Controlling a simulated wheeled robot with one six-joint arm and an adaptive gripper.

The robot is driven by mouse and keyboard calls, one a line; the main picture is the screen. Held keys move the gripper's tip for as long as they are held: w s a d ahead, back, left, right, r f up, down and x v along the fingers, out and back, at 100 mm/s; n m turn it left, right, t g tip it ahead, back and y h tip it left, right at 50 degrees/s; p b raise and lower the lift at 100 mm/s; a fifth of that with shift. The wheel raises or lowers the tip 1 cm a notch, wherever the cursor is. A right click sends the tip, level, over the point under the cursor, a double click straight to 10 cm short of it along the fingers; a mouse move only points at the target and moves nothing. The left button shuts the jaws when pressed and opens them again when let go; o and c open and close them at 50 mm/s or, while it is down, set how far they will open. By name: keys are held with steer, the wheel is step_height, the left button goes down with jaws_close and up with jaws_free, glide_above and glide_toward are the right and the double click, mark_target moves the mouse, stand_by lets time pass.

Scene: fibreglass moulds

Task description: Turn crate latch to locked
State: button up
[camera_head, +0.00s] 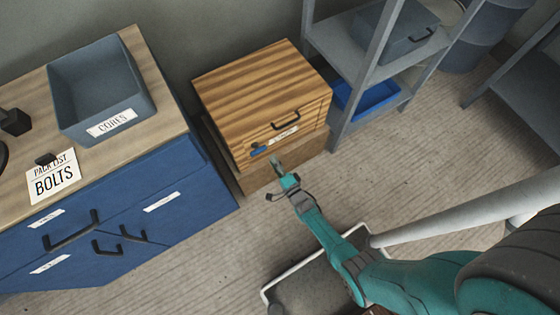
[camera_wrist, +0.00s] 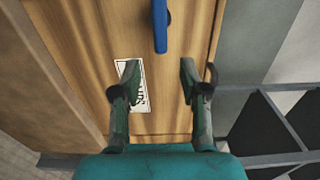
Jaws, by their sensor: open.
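The wooden crate (camera_head: 258,98) has striped grain, a dark handle (camera_head: 286,120) and a white label (camera_head: 283,134) on its front. The blue latch (camera_head: 258,150) is a short bar low on the left of that front. In the wrist view the latch (camera_wrist: 160,28) shows at top centre, running up and down the picture, its upper end cut off. My gripper (camera_head: 277,161) is in front of the crate's lower front. In the wrist view my gripper (camera_wrist: 160,75) is open and empty, its fingertips apart from the latch. The left finger partly covers the label (camera_wrist: 134,86).
The crate rests on a brown box (camera_head: 274,174). A blue cabinet (camera_head: 120,210) with a grey bin (camera_head: 104,95) on top stands to the left. A grey metal shelf (camera_head: 383,72) with a blue tray (camera_head: 368,97) stands close on the right.

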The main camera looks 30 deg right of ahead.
steer(key=shift+s, duration=2.1)
steer(key=s+a+r+n+g, duration=0.1)
steer(key=s+r+n, duration=0.4)
steer(key=s, duration=0.5)
steer(key=s+a+r+n+g, duration=0.1)
steer(key=s+r+n, duration=0.3)
steer(key=s+r, duration=0.45)
steer(key=s+r+n, duration=0.4)
steer(key=s+r, duration=0.2)
steer(key=r, duration=0.6)
steer(key=s+r+n+g, duration=0.1)
steer(key=s+r+n, duration=0.4)
steer(key=r, duration=0.8)
steer(key=shift+s+a, duration=0.45)
steer(key=shift+s, duration=0.35)
